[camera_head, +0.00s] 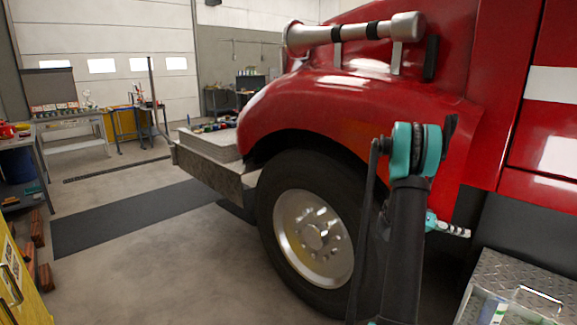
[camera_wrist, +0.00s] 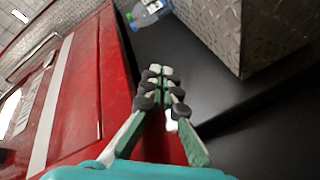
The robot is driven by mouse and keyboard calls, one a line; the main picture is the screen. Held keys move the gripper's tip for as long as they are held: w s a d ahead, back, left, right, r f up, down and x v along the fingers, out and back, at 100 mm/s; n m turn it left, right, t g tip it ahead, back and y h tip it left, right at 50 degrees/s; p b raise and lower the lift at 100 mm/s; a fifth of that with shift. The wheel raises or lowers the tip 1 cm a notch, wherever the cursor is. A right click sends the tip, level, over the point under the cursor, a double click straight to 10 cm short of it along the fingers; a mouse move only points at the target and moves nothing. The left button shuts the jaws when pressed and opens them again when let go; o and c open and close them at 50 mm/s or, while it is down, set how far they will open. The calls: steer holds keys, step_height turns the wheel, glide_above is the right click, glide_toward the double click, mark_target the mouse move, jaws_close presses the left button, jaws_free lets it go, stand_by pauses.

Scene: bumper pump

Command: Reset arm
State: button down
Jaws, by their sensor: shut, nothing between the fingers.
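My arm (camera_head: 405,220) rises in front of the red truck's front wheel in the head view, with a teal and black joint at its top. My gripper (camera_wrist: 161,72) shows in the wrist view with its green and grey fingers together and nothing between them. In the head view only a small part of the gripper (camera_head: 452,229) shows to the right of the arm, beside the truck's dark lower side. The red truck (camera_head: 330,100) fills the right of the head view, and its red side (camera_wrist: 85,95) fills the left of the wrist view.
The truck's wheel (camera_head: 313,240) and metal bumper (camera_head: 212,170) stand left of my arm. A diamond-plate step (camera_head: 505,275) is at the lower right. A clear bottle with a blue label (camera_wrist: 147,12) lies near the diamond plate (camera_wrist: 215,25). The floor (camera_head: 165,265) at left is open.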

steer(key=s+a+f+n+t+y, duration=0.2)
steer(key=s+a+n+t+y, duration=0.1)
steer(key=a, duration=1.2)
steer(key=s+a+f+n+t+y, duration=0.3)
steer(key=s+a+n+y, duration=0.3)
steer(key=a, duration=1)
steer(key=s+a+f+n+t+y, duration=0.2)
steer(key=s+a+n+t+y, duration=0.2)
steer(key=s+a, duration=0.4)
steer(key=a+t+y, duration=0.1)
steer(key=a+y, duration=0.1)
steer(key=a, duration=0.5)
steer(key=shift+s+a+f+n, duration=0.2)
steer(key=shift+s+f+n, duration=0.1)
steer(key=shift+n, duration=0.1)
